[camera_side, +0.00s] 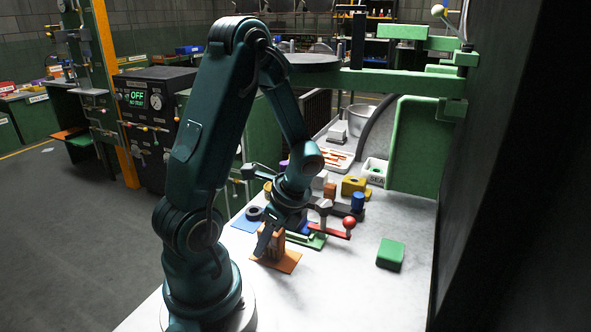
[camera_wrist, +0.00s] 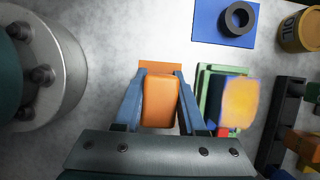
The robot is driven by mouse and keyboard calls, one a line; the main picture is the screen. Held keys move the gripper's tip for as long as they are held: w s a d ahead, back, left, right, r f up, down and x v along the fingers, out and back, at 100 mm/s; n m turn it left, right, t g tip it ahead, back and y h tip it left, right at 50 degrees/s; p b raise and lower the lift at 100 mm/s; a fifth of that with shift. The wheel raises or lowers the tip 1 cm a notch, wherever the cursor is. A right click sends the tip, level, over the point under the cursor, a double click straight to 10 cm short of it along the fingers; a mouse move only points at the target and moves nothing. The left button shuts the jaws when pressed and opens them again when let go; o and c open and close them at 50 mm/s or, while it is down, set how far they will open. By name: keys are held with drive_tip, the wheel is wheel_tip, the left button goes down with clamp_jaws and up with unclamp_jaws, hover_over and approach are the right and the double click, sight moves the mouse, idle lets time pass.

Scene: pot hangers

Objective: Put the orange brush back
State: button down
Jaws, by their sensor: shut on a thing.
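The orange brush (camera_wrist: 160,102) is a block-like orange thing between the two fingers of my gripper (camera_wrist: 160,76) in the wrist view. My gripper is shut on it. In the side view the brush (camera_side: 275,243) shows brownish orange and upright, partly hidden by my gripper (camera_side: 267,240). It is at or just above a flat orange pad (camera_side: 288,263) on the white table; I cannot tell whether it touches. The pad (camera_wrist: 160,66) also shows past the fingertips in the wrist view.
A blue pad with a dark ring (camera_wrist: 239,18) lies nearby. A green-framed holder with a blurred yellow-orange thing (camera_wrist: 240,100) is close on the right. A red-knobbed lever (camera_side: 349,223) and a green block (camera_side: 390,254) stand right in the side view. The front table is clear.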

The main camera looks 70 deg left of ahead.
drive_tip(key=shift+f, duration=0.25)
drive_tip(key=shift+c, duration=2.4)
unclamp_jaws()
drive_tip(key=shift+r, duration=0.1)
drive_tip(key=v, duration=1.2)
drive_tip(key=d+r+n+t+h, duration=0.3)
drive_tip(key=d+n+t, duration=0.5)
drive_tip(key=d, duration=0.5)
drive_tip(key=shift+r+n+t, duration=0.4)
drive_tip(key=shift+r+n, duration=0.1)
